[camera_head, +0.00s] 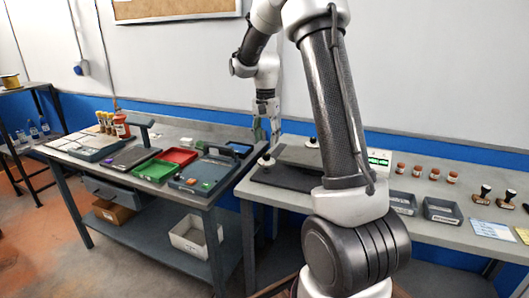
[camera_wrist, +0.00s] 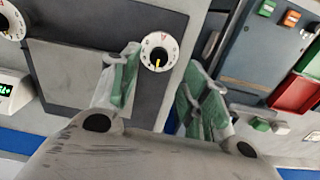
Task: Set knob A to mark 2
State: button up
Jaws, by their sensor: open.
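In the wrist view a round white dial (camera_wrist: 150,40) with a dark knob (camera_wrist: 159,54) and a yellow pointer stands between my fingers. The pointer aims toward the picture's bottom; the marks and letter are too small to read surely. A second white dial (camera_wrist: 10,24) is cut off at the upper left. My gripper (camera_wrist: 160,66) is open, its two green fingers apart on either side of the first dial, with no contact visible. In the head view my gripper (camera_head: 266,128) points down above the near-left knob (camera_head: 266,161); another knob (camera_head: 312,142) stands farther right.
A dark panel (camera_head: 286,178) lies on the right bench. The left bench holds a green tray (camera_head: 156,170), a red tray (camera_head: 180,156) and a grey box (camera_head: 192,184) with small pieces. Dark bins (camera_head: 441,210) and stamps (camera_head: 506,199) stand to the right. My arm hides part of the right bench.

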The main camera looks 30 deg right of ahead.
aim_at(267, 154)
notch_tip(267, 154, down, 6)
jog(key=shift+s+d, duration=0.1)
grip_shut()
dwell(0.4)
